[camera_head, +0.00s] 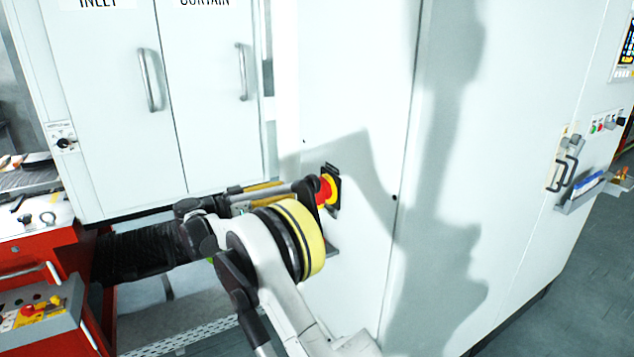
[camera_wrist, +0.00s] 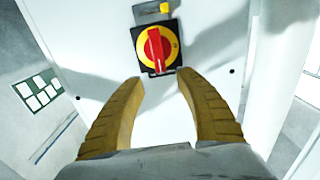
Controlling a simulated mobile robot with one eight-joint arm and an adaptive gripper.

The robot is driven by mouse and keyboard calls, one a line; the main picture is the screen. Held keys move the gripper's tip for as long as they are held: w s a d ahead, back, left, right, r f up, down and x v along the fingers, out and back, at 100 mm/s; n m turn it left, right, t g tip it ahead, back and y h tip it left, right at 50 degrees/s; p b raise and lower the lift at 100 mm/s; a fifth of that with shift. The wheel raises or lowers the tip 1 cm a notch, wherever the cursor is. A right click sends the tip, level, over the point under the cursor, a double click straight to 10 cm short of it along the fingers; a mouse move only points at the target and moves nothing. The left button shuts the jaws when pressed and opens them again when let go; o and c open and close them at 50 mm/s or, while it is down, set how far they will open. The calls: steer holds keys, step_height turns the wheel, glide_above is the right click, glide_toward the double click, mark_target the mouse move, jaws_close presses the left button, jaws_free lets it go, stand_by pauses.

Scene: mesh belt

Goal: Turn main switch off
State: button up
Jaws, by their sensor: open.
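The main switch (camera_wrist: 155,47) is a red rotary handle on a yellow disc with a black square plate, fixed to a white cabinet panel. In the wrist view it is at the top centre, with the red handle close to upright. In the head view the switch (camera_head: 329,188) is seen from the side, partly hidden by my arm. My gripper (camera_wrist: 160,78) is open, its two yellow-brown fingers spread just below the switch in the wrist view. The gap between the fingertips is empty. I cannot tell whether a fingertip touches the plate.
White cabinet doors with handles (camera_head: 149,80) stand at the left. A red cart (camera_head: 40,262) with a control box is at the lower left. A small shelf (camera_head: 590,192) juts from the cabinet at the right. Grey floor (camera_head: 585,270) lies open at the lower right.

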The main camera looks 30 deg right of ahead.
mark_target(315, 185)
steer(key=d+b, duration=0.3)
steer(key=d, duration=0.7)
steer(key=shift+w+d, duration=0.15)
steer(key=shift+d, duration=0.2)
steer(key=shift+c, duration=0.2)
jaws_close()
